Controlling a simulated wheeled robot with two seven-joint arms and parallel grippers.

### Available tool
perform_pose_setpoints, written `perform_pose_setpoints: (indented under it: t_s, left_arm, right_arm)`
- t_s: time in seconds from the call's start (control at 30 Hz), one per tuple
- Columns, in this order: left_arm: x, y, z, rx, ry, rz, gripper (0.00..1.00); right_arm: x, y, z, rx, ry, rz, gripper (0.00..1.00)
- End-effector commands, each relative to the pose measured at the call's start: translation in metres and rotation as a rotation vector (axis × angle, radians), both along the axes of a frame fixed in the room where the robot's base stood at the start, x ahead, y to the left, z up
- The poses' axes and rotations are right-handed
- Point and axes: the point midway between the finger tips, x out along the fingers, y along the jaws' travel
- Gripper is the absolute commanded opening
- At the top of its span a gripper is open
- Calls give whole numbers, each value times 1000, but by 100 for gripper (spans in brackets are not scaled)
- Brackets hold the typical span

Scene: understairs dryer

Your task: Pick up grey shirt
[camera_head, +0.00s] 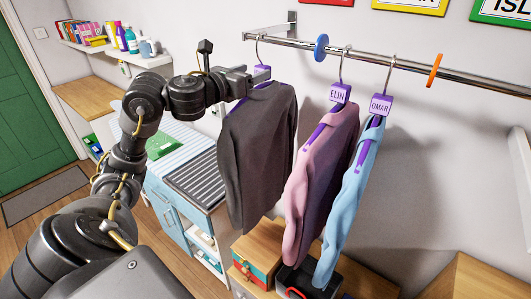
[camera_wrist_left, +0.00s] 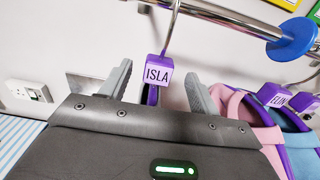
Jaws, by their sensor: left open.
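The grey shirt (camera_head: 257,150) hangs at the left end of the rail on a purple hanger with a tag (camera_head: 262,70). In the left wrist view the tag (camera_wrist_left: 157,75) reads ISLA. My left gripper (camera_head: 250,77) is open at the top of this hanger. In the left wrist view its two fingers (camera_wrist_left: 159,78) stand on either side of the tag, apart from each other. The gripper body hides most of the shirt there. I cannot tell whether a finger touches the hanger. My right gripper is not in view.
A pink shirt (camera_head: 322,165) tagged ELIN and a blue shirt (camera_head: 352,195) tagged OMAR hang to the right on the same rail (camera_head: 405,63). Blue (camera_head: 321,47) and orange (camera_head: 435,70) discs divide the rail. A wooden box (camera_head: 262,243) stands below. The rail's right part is free.

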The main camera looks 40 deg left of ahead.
Motion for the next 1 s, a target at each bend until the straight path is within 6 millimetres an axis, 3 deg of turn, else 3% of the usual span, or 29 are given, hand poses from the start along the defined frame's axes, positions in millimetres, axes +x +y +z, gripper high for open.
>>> perform_pose_setpoints:
  t_s: [0.23, 0.6, 0.9, 1.0]
  left_arm:
    - [7, 0, 1, -4, -1, -1, 62]
    - [48, 1, -2, -4, 0, 0, 62]
    - [52, 2, -3, 1, -1, 1, 62]
    - [52, 2, -3, 1, -1, 1, 50]
  right_arm:
    - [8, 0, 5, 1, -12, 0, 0]
    - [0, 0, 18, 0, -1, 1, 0]
    - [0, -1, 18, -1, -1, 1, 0]
    - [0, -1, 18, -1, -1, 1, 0]
